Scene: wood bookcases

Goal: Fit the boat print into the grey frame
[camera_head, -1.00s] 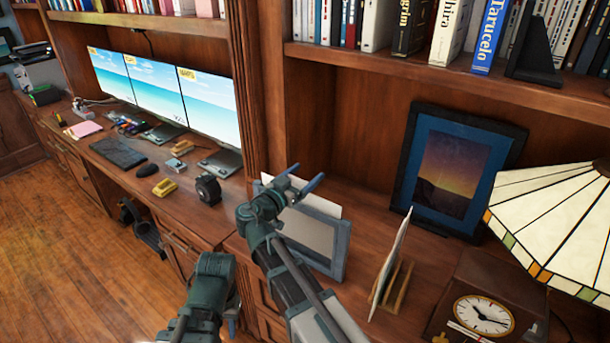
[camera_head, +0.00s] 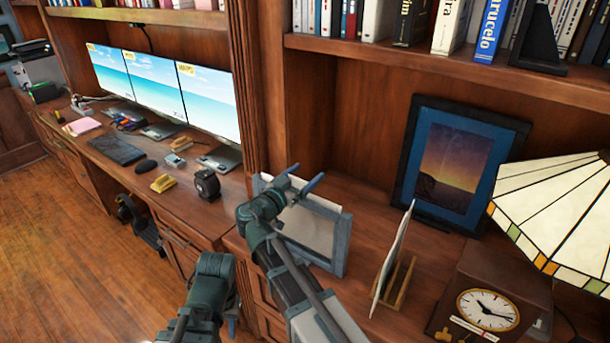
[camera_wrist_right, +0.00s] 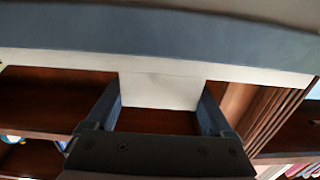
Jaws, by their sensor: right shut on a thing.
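The grey frame (camera_head: 341,250) stands upright on the desk in the head view, left of the wooden holder. A pale sheet, which I take as the boat print (camera_head: 318,232), shows inside the frame's opening; its picture cannot be made out. My right gripper (camera_head: 304,180) is at the frame's top edge. In the right wrist view, the right gripper (camera_wrist_right: 161,98) is shut on a white piece of the print (camera_wrist_right: 160,90), with the frame's grey-blue bar (camera_wrist_right: 160,38) across the top. My left gripper (camera_head: 231,312) is low, mostly hidden by its arm.
A wooden holder (camera_head: 398,285) with an upright sheet (camera_head: 394,250) stands right of the frame. Behind is a dark-framed picture (camera_head: 455,165). A clock (camera_head: 487,308) and lamp (camera_head: 560,215) occupy the right. A tape dispenser (camera_head: 206,184) stands left.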

